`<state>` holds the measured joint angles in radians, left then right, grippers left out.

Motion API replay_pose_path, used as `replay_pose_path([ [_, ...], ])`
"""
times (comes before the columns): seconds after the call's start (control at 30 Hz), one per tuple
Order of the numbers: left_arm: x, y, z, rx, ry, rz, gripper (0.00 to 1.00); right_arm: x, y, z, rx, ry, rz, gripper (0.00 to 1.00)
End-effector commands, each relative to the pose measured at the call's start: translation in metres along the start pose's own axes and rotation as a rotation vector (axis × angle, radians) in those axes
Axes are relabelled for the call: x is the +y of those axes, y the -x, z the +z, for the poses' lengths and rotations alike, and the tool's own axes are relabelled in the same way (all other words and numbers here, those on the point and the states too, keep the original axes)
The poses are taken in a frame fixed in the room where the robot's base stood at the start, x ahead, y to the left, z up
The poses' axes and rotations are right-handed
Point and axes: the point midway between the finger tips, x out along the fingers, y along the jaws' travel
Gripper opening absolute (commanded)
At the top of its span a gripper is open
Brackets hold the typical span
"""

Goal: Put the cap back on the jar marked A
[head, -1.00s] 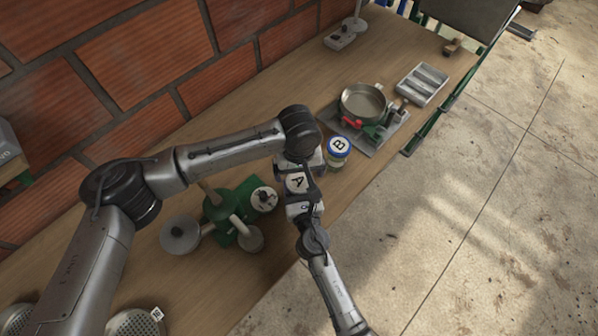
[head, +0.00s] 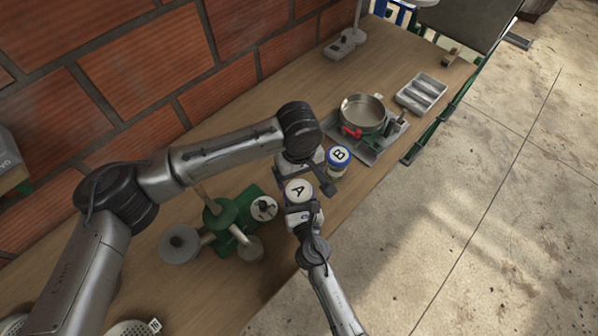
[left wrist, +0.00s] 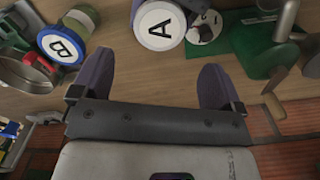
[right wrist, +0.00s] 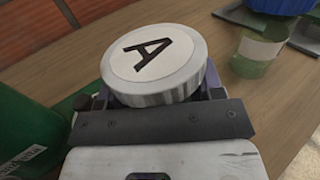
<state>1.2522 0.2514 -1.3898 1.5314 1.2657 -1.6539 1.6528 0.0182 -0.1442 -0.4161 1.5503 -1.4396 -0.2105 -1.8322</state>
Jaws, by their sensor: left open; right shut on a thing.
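A white ridged cap marked A (head: 299,189) faces up in my right gripper (right wrist: 155,95), whose fingers are shut on its sides or on something just under it. The right wrist view shows the cap large. Whether the jar is under it is hidden. My left gripper (head: 308,174) is open and empty just behind the cap in the head view. In the left wrist view, the A cap (left wrist: 160,26) lies beyond its spread fingertips (left wrist: 157,65), apart from them. A jar with a blue-rimmed lid marked B (head: 338,158) stands close to the left gripper.
A green stand with grey discs (head: 217,215) is left of the right gripper. A metal pan (head: 362,112) on a grey base and a grey compartment tray (head: 422,93) lie farther back. The brick wall (head: 140,75) borders the bench. Bare wood (head: 290,80) lies along it.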

Motion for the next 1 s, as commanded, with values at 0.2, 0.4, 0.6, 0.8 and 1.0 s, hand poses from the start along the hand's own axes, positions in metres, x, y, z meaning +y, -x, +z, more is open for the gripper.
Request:
replay_pose_path([
  [0.2, 0.0, -0.011, 0.0, -0.001, 0.0, -0.003, 0.93, 0.0, 0.0, 0.001, -0.001, 0.0, 0.0, 0.0],
  [0.4, 0.0, -0.038, 0.0, -0.001, 0.0, -0.002, 0.93, 0.0, 0.0, 0.001, -0.001, 0.0, 0.0, 0.0],
  [0.6, 0.0, -0.062, 0.0, 0.0, -0.002, -0.001, 0.93, 0.0, 0.0, 0.001, -0.001, 0.0, 0.0, 0.0],
  [0.8, 0.0, -0.076, 0.0, 0.0, -0.002, 0.0, 0.93, 0.0, 0.0, 0.001, -0.001, 0.0, 0.0, 0.0],
  [1.0, 0.0, -0.081, 0.0, 0.0, -0.002, -0.001, 0.93, 0.0, 0.0, 0.001, -0.001, 0.0, 0.0, 0.0],
])
